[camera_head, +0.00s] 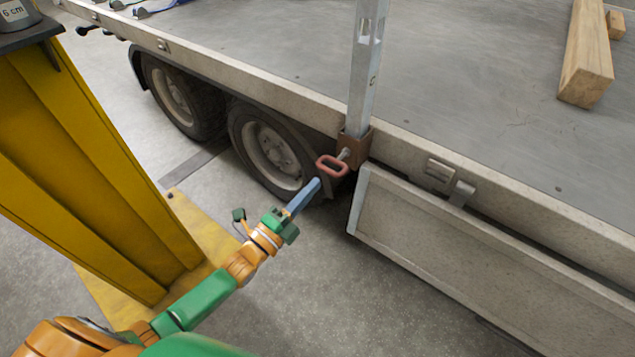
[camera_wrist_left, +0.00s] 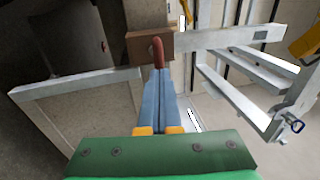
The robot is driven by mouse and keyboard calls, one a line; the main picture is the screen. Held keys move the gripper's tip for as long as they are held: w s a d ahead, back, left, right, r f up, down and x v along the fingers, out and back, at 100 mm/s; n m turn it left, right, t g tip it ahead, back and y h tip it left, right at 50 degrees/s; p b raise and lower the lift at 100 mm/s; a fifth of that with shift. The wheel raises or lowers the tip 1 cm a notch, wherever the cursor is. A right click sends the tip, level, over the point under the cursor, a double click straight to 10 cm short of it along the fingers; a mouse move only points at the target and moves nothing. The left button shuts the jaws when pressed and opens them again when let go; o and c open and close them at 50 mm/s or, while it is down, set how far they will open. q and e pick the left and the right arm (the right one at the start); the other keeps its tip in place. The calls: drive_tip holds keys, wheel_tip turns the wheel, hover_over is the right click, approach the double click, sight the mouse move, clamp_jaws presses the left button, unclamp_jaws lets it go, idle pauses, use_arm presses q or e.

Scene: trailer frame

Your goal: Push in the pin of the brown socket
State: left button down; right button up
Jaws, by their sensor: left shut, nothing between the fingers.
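The brown socket (camera_head: 356,149) sits on the trailer's side edge and holds the foot of an upright grey post (camera_head: 367,70). Its pin (camera_head: 343,155) sticks out toward me and ends in a red loop handle (camera_head: 332,167). In the left wrist view the brown socket (camera_wrist_left: 148,46) and the red handle (camera_wrist_left: 157,52) show just beyond my fingertips. My left gripper (camera_head: 316,184) is shut and empty, its blue fingers pointing at the red handle. The tips are very close to the handle; I cannot tell whether they touch. The right gripper is not in view.
A lowered side panel (camera_head: 450,255) hangs right of the socket. Trailer wheels (camera_head: 270,150) stand behind my left gripper. A tall yellow stand (camera_head: 90,170) is at the left. A wooden beam (camera_head: 587,60) lies on the trailer bed.

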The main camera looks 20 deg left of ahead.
sight(326, 170)
use_arm(q)
drive_tip(key=shift+x, duration=1.3)
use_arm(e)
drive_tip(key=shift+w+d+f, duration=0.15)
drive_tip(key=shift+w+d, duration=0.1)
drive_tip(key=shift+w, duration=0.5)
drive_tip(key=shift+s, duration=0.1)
use_arm(q)
drive_tip(key=w+b, duration=0.1)
drive_tip(key=w+d+b, duration=0.1)
drive_tip(key=w, duration=0.1)
drive_tip(key=shift+d+f, duration=0.1)
drive_tip(key=shift+f, duration=0.1)
drive_tip(key=shift+w+r, duration=0.1)
drive_tip(key=shift+r, duration=0.25)
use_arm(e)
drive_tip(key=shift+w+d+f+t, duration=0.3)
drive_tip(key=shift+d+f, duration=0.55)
